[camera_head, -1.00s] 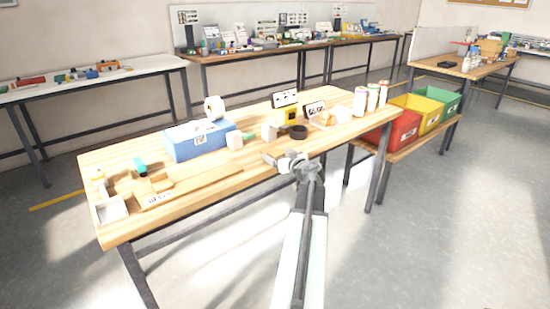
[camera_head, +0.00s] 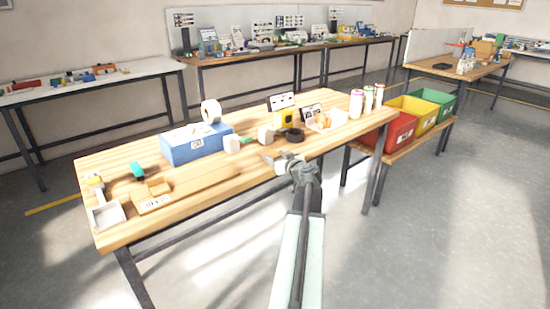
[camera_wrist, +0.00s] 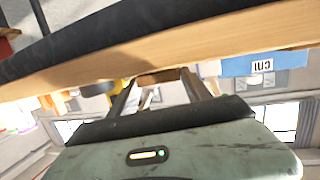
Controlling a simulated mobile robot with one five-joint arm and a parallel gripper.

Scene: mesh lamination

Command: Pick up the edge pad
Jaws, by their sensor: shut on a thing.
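My gripper (camera_head: 270,159) is at the front edge of the wooden workbench (camera_head: 255,168), near its middle. In the wrist view my gripper (camera_wrist: 158,80) has its two fingers apart, with a brown piece (camera_wrist: 160,75) between the tips. I take this piece for the edge pad, but its outline merges with the bench edge behind it. In the head view the gripper hides it. I cannot tell whether it is clear of the bench. Two pale blocks (camera_head: 232,144) (camera_head: 265,133) stand on the bench behind the gripper.
A dark ring (camera_head: 295,135) lies just behind my gripper. White cans (camera_head: 356,103) stand at the right end. A red bin (camera_head: 400,132) is beyond.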

